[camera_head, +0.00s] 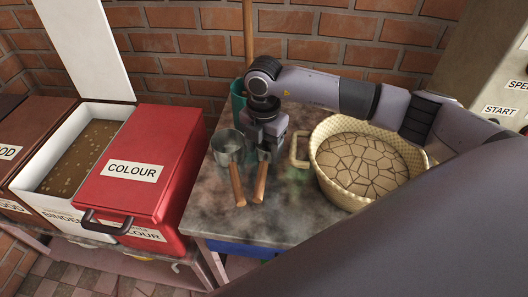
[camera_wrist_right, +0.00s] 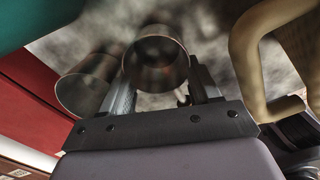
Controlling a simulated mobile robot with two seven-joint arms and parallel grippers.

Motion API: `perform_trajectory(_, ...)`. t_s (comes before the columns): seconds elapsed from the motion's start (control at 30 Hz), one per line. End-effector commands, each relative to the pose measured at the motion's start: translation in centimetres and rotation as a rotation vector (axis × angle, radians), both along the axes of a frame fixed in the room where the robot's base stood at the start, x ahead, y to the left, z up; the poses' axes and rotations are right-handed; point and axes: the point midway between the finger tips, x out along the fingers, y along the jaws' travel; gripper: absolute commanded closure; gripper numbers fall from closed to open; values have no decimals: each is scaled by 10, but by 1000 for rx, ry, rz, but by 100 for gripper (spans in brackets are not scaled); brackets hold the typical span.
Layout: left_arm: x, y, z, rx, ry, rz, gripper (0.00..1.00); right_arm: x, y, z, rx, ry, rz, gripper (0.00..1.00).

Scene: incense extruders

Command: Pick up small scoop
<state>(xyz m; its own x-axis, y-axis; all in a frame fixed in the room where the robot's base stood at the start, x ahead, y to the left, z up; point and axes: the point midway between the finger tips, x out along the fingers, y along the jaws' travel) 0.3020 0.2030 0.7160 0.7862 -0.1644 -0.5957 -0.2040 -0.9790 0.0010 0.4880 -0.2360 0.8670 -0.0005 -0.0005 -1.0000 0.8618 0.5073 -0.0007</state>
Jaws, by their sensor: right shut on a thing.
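The small scoop has a metal cup and a wooden handle (camera_head: 260,184) that points to the front of the stone-topped table. Its cup is mostly hidden under my right gripper (camera_head: 263,150) in the head view. In the right wrist view the round metal cup (camera_wrist_right: 155,58) sits between the two fingers of the gripper (camera_wrist_right: 160,85), which is shut on it. A larger metal scoop (camera_head: 228,147) with a wooden handle lies just left of it, close beside the gripper. I cannot tell whether the small scoop is clear of the table. My left gripper is not in view.
A woven basket (camera_head: 326,177) with a looped handle stands right of the gripper. A red COLOUR box (camera_head: 150,150) is at the left, beside an open white bin (camera_head: 62,150). A green container (camera_head: 238,100) stands behind the scoops, near the brick wall. The table front is clear.

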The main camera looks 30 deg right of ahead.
Motion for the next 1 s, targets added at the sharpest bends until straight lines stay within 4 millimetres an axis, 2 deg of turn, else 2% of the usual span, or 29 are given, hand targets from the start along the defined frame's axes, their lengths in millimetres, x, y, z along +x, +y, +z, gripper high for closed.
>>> perform_trajectory(0.17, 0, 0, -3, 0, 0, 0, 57, 1, 0, 38, 2, -7, 0, 72)
perform_trajectory(0.5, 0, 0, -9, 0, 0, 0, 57, 1, 0, 131, 0, -7, 1, 72)
perform_trajectory(0.6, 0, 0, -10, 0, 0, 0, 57, 1, 0, 152, 2, -6, -1, 72)
perform_trajectory(0.8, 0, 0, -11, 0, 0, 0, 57, 0, 0, 175, 1, -2, 0, 72)
perform_trajectory(1.0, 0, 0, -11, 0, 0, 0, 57, 0, 0, 181, 1, 0, 0, 72)
